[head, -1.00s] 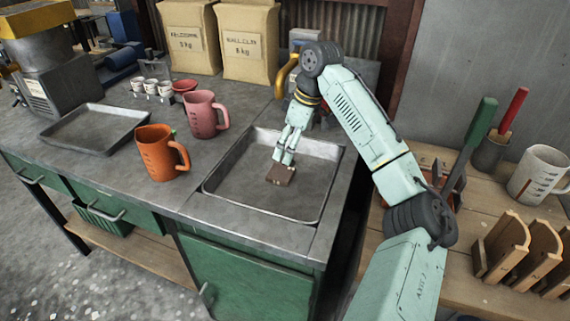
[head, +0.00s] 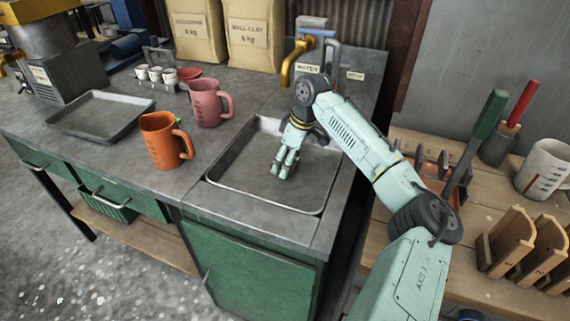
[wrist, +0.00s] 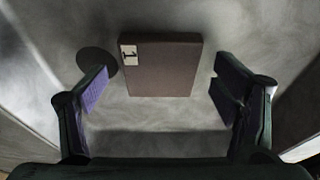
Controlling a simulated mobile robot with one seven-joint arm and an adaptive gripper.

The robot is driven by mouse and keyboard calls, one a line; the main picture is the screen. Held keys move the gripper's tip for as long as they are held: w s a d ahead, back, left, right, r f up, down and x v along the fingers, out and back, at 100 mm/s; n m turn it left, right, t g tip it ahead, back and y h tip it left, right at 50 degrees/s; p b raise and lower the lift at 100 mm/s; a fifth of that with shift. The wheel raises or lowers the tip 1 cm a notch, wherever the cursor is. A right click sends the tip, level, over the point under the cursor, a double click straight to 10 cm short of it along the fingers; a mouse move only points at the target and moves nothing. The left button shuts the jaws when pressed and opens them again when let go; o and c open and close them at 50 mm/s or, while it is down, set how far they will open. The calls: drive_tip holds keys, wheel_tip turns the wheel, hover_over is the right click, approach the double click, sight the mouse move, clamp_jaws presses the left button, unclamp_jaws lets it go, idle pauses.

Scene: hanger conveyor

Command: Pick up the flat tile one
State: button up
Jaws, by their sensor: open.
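The flat tile one (wrist: 160,68) is a brown, roughly square slab with a white label marked 1 at its upper left corner in the wrist view. It lies on the grey floor of the metal basin (head: 300,208). My gripper (wrist: 160,90) is open, with one purple-padded finger on each side of the tile and a gap on both sides. In the head view my gripper (head: 283,170) points down into the basin and the tile is hidden there.
A dark round drain (wrist: 97,60) is beside the left finger. The basin walls surround my gripper. An orange pitcher (head: 163,140) and a pink mug (head: 207,103) stand left of the basin. A yellow tap (head: 295,62) rises behind it. Wooden racks (head: 525,245) stand at right.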

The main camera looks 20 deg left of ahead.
drive_tip(key=shift+c, duration=0.4)
drive_tip(key=c, duration=1.4)
drive_tip(key=shift+o, duration=0.2)
drive_tip(key=shift+r, duration=0.1)
